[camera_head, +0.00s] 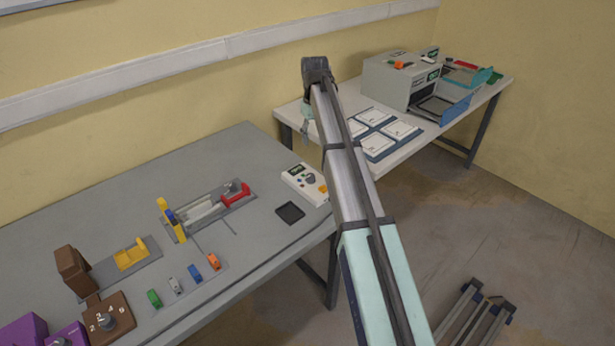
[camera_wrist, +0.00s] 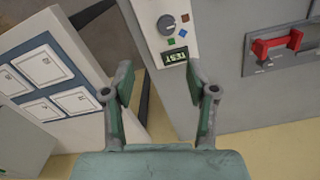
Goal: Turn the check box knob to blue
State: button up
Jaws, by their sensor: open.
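The check box (camera_head: 293,184) is a white box at the right end of the grey table; it also shows at the top of the wrist view (camera_wrist: 148,12). Its round grey knob (camera_wrist: 166,25) sits above a small display reading TEST (camera_wrist: 174,59). Small coloured marks lie around the knob; which one it points to is too small to tell. My gripper (camera_head: 304,138) is above and beyond the box in the head view. In the wrist view its two green fingers (camera_wrist: 162,80) are spread apart and empty, with the display and knob ahead between and beyond them.
A grey plate with a red handle (camera_head: 236,195) lies left of the box, and a black square tray (camera_head: 290,213) lies in front of it. Several coloured blocks (camera_head: 213,262) stand farther left. A second table holds framed panels (camera_head: 380,130) and a grey machine (camera_head: 392,84).

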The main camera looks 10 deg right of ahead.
aim_at(311, 176)
jog(key=f+p, duration=0.1)
jog(key=f, duration=0.4)
jog(key=f+p, duration=0.2)
jog(key=f, duration=0.3)
jog(key=a+f+p, duration=0.1)
jog(key=f, duration=0.5)
jog(key=shift+a, duration=0.1)
grip_shut()
